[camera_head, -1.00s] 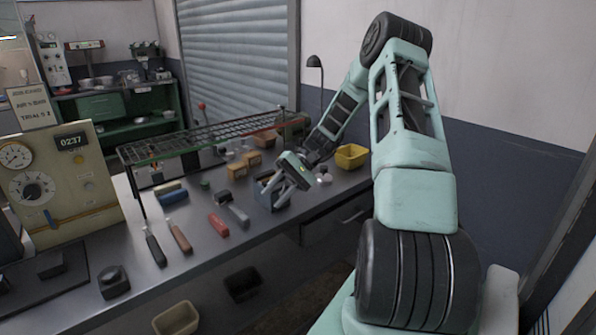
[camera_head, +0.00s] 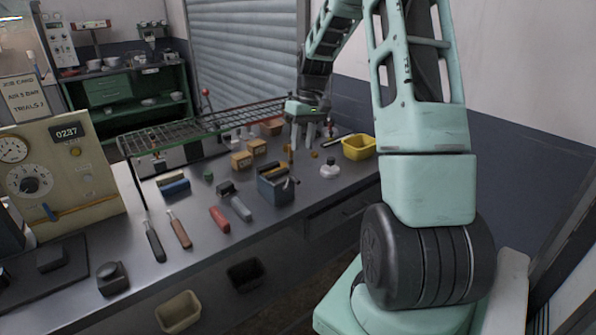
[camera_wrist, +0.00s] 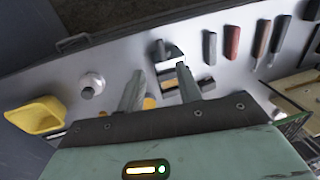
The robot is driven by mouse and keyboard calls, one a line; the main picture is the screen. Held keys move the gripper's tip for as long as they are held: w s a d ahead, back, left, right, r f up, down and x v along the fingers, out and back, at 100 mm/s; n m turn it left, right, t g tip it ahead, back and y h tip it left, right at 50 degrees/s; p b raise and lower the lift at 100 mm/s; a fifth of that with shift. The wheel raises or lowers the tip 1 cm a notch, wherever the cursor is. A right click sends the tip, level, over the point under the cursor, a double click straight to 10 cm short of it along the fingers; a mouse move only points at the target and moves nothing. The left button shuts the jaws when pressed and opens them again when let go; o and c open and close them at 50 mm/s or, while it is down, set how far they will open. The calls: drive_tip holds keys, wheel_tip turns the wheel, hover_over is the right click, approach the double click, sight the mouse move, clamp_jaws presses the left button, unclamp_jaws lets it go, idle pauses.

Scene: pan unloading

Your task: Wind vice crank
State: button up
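The blue-grey vice (camera_head: 274,191) stands near the front edge of the bench, right of the hand tools. Its small crank (camera_head: 290,183) sticks out on the right side. My gripper (camera_head: 302,147) points down above the bench, behind and slightly right of the vice, apart from it. Its two fingers are spread with nothing held between them. In the wrist view, my gripper (camera_wrist: 159,74) is open, with the vice (camera_wrist: 168,56) beyond the fingertips. The fingers partly cover the area there, and I cannot make out the crank clearly in that view.
A wire rack (camera_head: 205,126) stands over the back of the bench, close to my gripper. A yellow bin (camera_head: 358,147) and a white round-based item (camera_head: 330,169) lie to the right.

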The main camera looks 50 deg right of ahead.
drive_tip(key=f, duration=0.3)
drive_tip(key=a+f+p, duration=0.1)
drive_tip(key=f, duration=0.6)
drive_tip(key=shift+w+a+f+p, duration=0.1)
drive_tip(key=shift+w+a+p, duration=0.1)
drive_tip(key=shift+a+p, duration=0.15)
clamp_jaws()
